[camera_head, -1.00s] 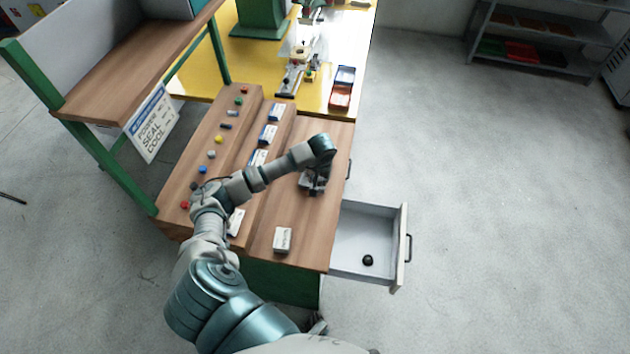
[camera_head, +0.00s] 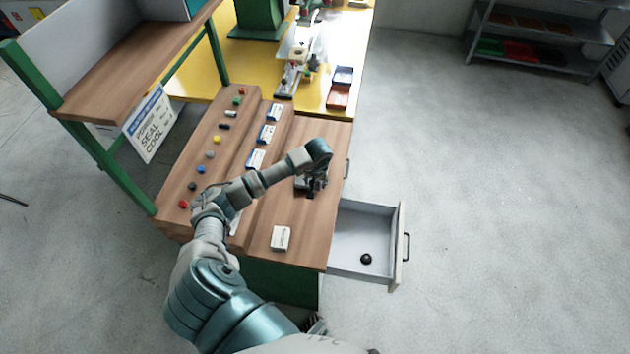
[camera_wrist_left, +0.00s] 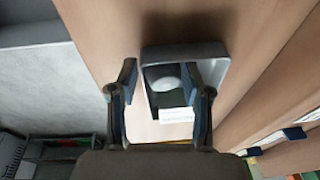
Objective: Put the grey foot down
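My left gripper (camera_head: 312,185) is low over the right part of the wooden bench top. In the left wrist view, its two dark fingers (camera_wrist_left: 163,88) stand apart, open. A small grey tray (camera_wrist_left: 214,68) with a white label lies under the fingertips. A rounded pale grey piece, which looks like the grey foot (camera_wrist_left: 168,78), sits inside the tray's opening between the fingers. A clear gap shows beside the left finger; contact with the right finger cannot be told. In the head view the arm and gripper largely hide the tray and foot.
An open grey drawer (camera_head: 345,257) with a black round piece (camera_head: 366,259) juts out right of the bench. A white labelled box (camera_head: 281,238) stands on the near bench top. Several labelled boxes (camera_head: 266,134) and a row of small coloured pieces (camera_head: 217,140) line the left steps.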

